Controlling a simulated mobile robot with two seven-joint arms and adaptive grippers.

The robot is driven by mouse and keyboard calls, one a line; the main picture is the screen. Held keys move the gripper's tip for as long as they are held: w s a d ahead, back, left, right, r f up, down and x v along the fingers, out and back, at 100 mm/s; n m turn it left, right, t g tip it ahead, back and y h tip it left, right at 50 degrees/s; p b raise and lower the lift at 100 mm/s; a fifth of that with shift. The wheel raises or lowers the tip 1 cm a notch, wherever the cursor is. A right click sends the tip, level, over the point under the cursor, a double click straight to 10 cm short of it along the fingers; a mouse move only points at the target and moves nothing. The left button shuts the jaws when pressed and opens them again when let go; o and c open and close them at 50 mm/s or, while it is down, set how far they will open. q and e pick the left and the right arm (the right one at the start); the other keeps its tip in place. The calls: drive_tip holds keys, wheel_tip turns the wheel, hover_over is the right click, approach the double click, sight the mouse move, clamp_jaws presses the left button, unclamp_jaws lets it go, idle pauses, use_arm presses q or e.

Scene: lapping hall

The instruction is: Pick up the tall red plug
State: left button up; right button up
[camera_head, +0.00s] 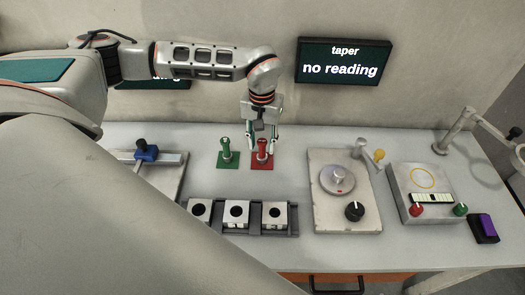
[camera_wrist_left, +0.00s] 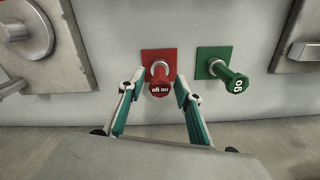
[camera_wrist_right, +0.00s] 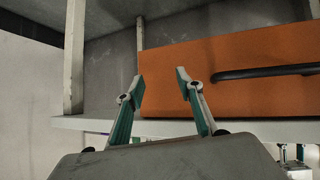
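The tall red plug (camera_head: 262,149) stands upright on a red square mat (camera_head: 262,165) on the bench. In the left wrist view the red plug (camera_wrist_left: 160,82) shows "no go" on its end. My left gripper (camera_head: 261,147) is open, with its fingers on either side of the red plug; a gap shows in the left wrist view between the fingertips (camera_wrist_left: 160,87) and the plug. A green plug (camera_head: 226,149) marked "go" stands on a green mat (camera_head: 228,161) just left of it. My right gripper (camera_wrist_right: 158,80) is open and empty, facing the orange drawer front (camera_wrist_right: 220,75) below the bench.
A rack (camera_head: 255,234) holds several square blocks with holes in front of the plugs. A lapping plate machine (camera_head: 345,212) and a gauge box (camera_head: 420,185) stand right. A slide fixture (camera_head: 150,165) is left. A "taper no reading" screen (camera_head: 344,61) hangs behind.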

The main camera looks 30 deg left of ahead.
sight(262, 149)
use_arm(q)
drive_tip(key=shift+w+f, duration=0.1)
drive_tip(key=shift+f, duration=1.4)
clamp_jaws()
use_arm(e)
drive_tip(key=shift+s+d+f, duration=0.15)
drive_tip(key=shift+f, duration=0.05)
use_arm(q)
drive_tip(key=shift+r, duration=0.15)
